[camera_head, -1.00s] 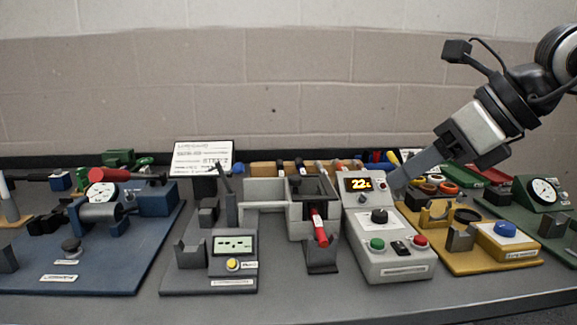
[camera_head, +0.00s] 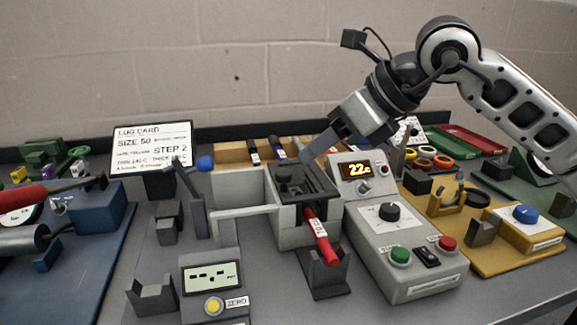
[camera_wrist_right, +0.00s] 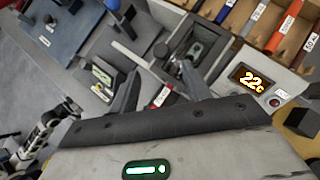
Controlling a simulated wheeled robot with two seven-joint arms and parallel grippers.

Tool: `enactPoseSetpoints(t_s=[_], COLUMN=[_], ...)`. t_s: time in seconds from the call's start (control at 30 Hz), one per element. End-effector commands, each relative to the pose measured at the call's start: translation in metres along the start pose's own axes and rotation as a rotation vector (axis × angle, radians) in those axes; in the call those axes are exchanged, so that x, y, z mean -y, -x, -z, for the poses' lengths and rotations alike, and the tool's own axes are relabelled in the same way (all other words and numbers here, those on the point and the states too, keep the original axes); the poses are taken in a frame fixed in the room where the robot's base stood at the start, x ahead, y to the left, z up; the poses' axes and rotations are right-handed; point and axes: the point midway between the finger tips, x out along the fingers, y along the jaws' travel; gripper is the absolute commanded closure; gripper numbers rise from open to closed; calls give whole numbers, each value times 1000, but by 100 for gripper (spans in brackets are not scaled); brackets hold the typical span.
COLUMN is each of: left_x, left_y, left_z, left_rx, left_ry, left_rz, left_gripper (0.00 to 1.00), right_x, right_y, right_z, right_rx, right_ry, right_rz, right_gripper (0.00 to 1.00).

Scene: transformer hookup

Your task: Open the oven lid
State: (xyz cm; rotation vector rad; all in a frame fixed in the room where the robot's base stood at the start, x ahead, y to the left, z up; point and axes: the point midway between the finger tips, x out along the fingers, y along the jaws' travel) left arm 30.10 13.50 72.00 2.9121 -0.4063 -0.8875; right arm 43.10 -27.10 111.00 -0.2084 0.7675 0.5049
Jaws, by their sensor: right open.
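The oven (camera_head: 296,231) is a grey box with a dark recessed top, in the middle of the head view beside the control box with a "22c" display (camera_head: 357,169). A light grey panel (camera_head: 238,188) and a pale bar (camera_head: 245,211) adjoin its left side; I cannot tell which part is the lid. A red-handled tool (camera_head: 322,240) leans at its front. My right gripper (camera_head: 309,156) is just above the oven's back right edge, empty. In the right wrist view its fingers are spread, with the oven (camera_wrist_right: 197,50) beyond them. My left gripper does not show.
A meter stand (camera_head: 212,278) is at front left and a blue fixture (camera_head: 90,225) further left. A yellow fixture (camera_head: 500,245) is right of the control box. A rack of coloured tools (camera_head: 265,150) stands behind the oven.

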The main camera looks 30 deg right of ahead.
Motion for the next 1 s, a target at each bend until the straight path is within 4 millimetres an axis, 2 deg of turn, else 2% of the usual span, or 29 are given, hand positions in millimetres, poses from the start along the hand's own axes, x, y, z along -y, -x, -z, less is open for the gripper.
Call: enactPoseSetpoints(t_s=[0.03, 0.2, 0.4, 0.6, 0.83, 0.87, 1.0], left_x=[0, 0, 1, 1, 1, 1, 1], left_y=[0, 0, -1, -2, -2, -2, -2], left_z=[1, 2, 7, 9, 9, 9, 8], left_rx=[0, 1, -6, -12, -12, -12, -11], left_ry=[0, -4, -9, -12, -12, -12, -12], left_rz=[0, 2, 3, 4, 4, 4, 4], left_gripper=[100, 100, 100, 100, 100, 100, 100], right_x=[-1, 0, 0, 0, 0, 0, 0], right_y=[-12, -46, -74, -84, -84, -84, -84], right_z=[0, 0, 0, 0, 0, 0, 0], right_rx=[-3, -2, 0, 0, 0, 0, 0], right_ry=[0, -1, -2, 0, 0, 0, 0], right_rz=[-4, -3, -2, 0, 0, 0, 0], right_gripper=[52, 52, 52, 52, 52, 58, 97])
